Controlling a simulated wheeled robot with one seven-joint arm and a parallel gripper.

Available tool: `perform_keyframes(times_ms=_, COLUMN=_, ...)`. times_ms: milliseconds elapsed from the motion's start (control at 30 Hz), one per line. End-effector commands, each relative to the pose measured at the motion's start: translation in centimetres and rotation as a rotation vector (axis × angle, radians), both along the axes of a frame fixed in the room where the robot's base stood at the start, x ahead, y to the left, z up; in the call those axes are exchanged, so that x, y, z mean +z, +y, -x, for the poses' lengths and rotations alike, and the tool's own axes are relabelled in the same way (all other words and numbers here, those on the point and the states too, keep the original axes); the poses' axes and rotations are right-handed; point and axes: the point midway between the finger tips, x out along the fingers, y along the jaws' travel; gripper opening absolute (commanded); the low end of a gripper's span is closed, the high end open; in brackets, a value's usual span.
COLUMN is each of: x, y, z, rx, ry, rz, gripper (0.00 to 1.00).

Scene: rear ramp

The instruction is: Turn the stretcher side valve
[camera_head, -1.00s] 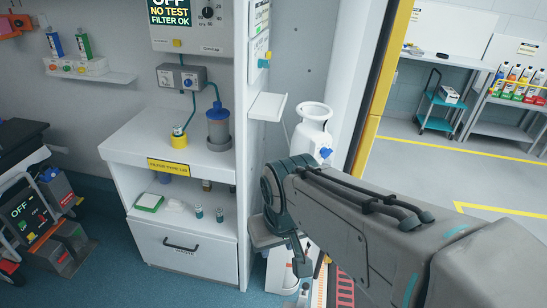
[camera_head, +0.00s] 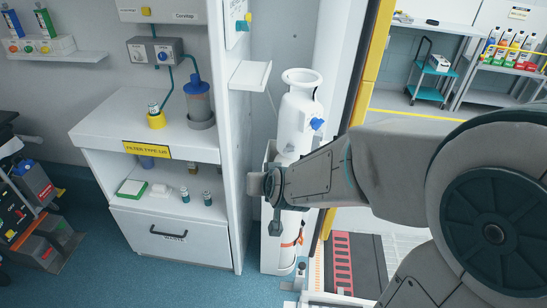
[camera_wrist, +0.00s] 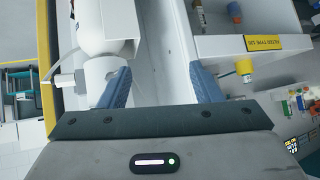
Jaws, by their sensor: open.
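A white cylinder (camera_head: 298,115) stands upright beside the cabinet, with a blue knob (camera_head: 317,124) on its right side. I cannot tell whether this knob is the stretcher side valve. My gripper (camera_head: 275,222) is low in front of the cylinder, pointing down, below the knob. In the wrist view my gripper (camera_wrist: 161,75) is open, its two blue fingers apart with nothing between them. The white cylinder (camera_wrist: 105,28) also shows there at upper left, partly behind the left finger. The blue knob is not clear in that view.
A white cabinet (camera_head: 140,215) with shelves stands left of my arm. A small white ledge (camera_head: 249,75) sticks out above the gripper. A two-knob grey box (camera_head: 155,52) is on the wall. A doorway with a yellow frame (camera_head: 367,75) and a ramp (camera_head: 343,265) lie right.

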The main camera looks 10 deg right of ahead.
Motion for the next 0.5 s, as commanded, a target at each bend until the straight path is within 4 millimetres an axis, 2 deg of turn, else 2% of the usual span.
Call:
perform_keyframes(times_ms=33, x=-2.4, y=-0.5, z=-1.2, rx=-0.041, ry=-0.036, rz=0.034, gripper=0.58)
perform_keyframes(times_ms=200, x=-5.7, y=-1.2, z=-4.1, rx=-0.114, ry=-0.212, rz=0.237, gripper=0.58)
perform_keyframes(times_ms=333, x=-6.8, y=-2.1, z=-4.8, rx=-0.197, ry=-0.339, rz=0.416, gripper=0.58)
perform_keyframes(times_ms=500, x=-6.8, y=-2.6, z=-4.4, rx=-0.277, ry=-0.472, rz=0.620, gripper=0.58)
